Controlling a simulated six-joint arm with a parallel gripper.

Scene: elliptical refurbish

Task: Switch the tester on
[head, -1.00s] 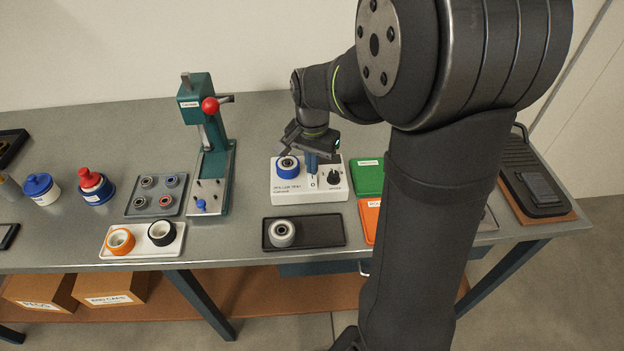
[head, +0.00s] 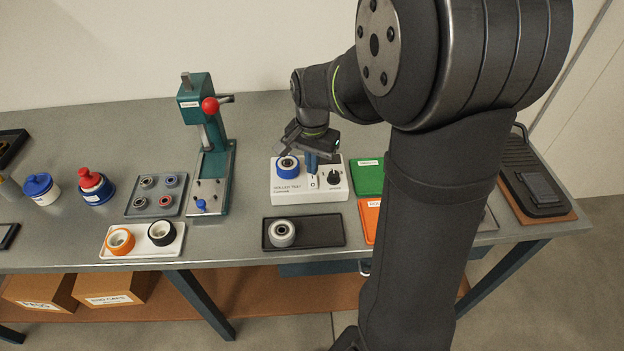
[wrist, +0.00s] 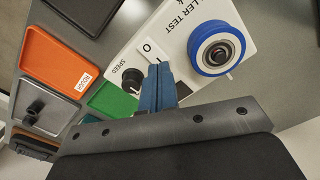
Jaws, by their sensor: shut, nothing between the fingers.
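The tester (head: 309,194) is a white box labelled "ROLLER TEST" on the bench. A blue-tyred roller (head: 287,168) sits on its left part; the roller also shows in the wrist view (wrist: 216,49). A black speed knob (head: 334,177) is on its right part, and it also shows in the wrist view (wrist: 132,78). A white rocker switch (wrist: 149,49) marked "0" lies between roller and knob, its other end hidden by my fingers. My gripper (wrist: 158,70) is shut and empty, blue fingertips pointing down at the switch. I cannot tell whether they touch it.
A green tray (head: 369,178) and an orange tray (head: 370,218) lie right of the tester, partly behind my arm. A black tray (head: 331,232) with a grey roller is in front. A green press (head: 213,150) with a red knob stands to the left.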

